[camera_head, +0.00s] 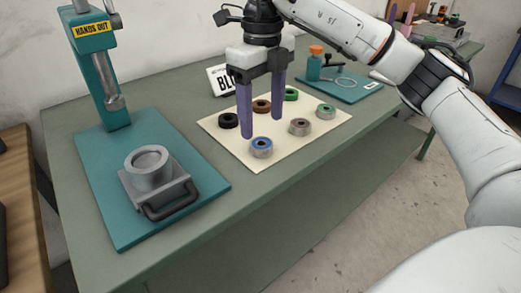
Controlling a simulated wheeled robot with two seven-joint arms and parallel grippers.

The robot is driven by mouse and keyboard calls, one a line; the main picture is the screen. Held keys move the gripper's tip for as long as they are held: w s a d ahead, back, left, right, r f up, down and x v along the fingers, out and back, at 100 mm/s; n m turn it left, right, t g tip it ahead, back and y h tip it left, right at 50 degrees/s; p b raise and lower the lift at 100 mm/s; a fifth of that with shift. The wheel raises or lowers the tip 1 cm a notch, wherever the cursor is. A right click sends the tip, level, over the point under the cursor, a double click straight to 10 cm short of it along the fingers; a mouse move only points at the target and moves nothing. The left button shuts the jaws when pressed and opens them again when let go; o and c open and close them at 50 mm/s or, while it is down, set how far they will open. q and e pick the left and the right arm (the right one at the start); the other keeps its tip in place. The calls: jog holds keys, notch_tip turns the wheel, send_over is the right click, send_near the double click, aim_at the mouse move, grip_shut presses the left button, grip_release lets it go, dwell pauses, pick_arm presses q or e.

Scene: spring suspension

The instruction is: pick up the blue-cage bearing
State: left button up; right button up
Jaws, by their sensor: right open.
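The blue-cage bearing (261,147) is a metal ring with a blue inner face. It lies at the front left of the cream mat (231,143). My right gripper (262,128) points down over the mat with its two purple fingers apart and nothing between them. Its left fingertip is just behind and left of the blue-cage bearing in the picture; I cannot tell whether they touch. The right finger stands behind the bearing, over the middle of the mat. My left gripper does not show.
Other bearings on the mat are black (228,120), brown (261,106), green (291,94), a second green (326,111) and a brown-caged one (299,126). A teal press (101,70) with a grey fixture (152,178) stands left. A sign (219,80) and teal board (345,88) are behind.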

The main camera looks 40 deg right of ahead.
aim_at(262, 143)
jog(key=f, duration=0.6)
jog(key=shift+w, duration=0.2)
